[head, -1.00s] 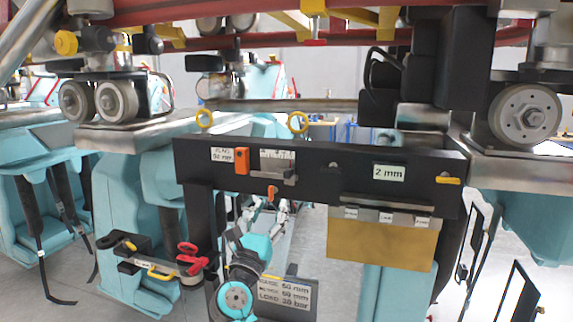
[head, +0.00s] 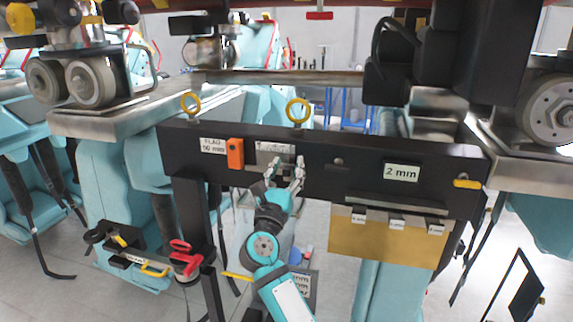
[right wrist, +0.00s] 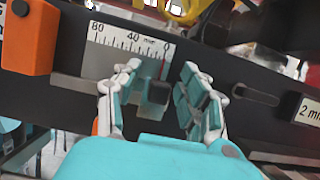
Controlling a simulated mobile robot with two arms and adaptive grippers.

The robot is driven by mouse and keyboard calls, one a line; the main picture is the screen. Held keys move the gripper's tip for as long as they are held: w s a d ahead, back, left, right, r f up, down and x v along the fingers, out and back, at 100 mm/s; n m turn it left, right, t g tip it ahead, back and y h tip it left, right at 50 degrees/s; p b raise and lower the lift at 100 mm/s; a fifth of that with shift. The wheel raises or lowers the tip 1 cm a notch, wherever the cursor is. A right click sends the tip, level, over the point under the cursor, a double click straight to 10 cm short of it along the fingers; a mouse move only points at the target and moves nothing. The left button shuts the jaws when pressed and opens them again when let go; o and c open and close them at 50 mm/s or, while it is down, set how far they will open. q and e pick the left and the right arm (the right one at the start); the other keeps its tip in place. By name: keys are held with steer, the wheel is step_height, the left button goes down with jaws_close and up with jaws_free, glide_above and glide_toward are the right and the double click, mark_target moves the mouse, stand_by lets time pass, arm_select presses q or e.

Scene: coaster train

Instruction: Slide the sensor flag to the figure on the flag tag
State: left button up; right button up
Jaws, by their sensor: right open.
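The flag tag (head: 213,145) is a white label at the left of the black beam; its first digit is hard to read now, but the earlier head frame seems to show 50 mm. A white scale (head: 276,147) is on the beam; in the right wrist view the scale (right wrist: 125,48) reads 80 at left to 0 at right. A dark block (right wrist: 157,93), apparently the sensor flag's grip, sits under the 0 end, with a thin red line above it. My right gripper (head: 285,171) is open, its fingers on either side of the block; contact is unclear. My left gripper is not in view.
An orange box (head: 235,153) stands left of the scale. A 2 mm label (head: 401,172) and a brass-coloured plate (head: 385,240) are at the right. Yellow rings (head: 298,111) stand along the top edge. A small tray with red-handled tool (head: 181,250) is lower left.

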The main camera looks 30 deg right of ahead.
steer(key=shift+s, duration=0.1)
steer(key=shift+a+r, duration=0.1)
steer(key=shift+c, duration=2)
jaws_close()
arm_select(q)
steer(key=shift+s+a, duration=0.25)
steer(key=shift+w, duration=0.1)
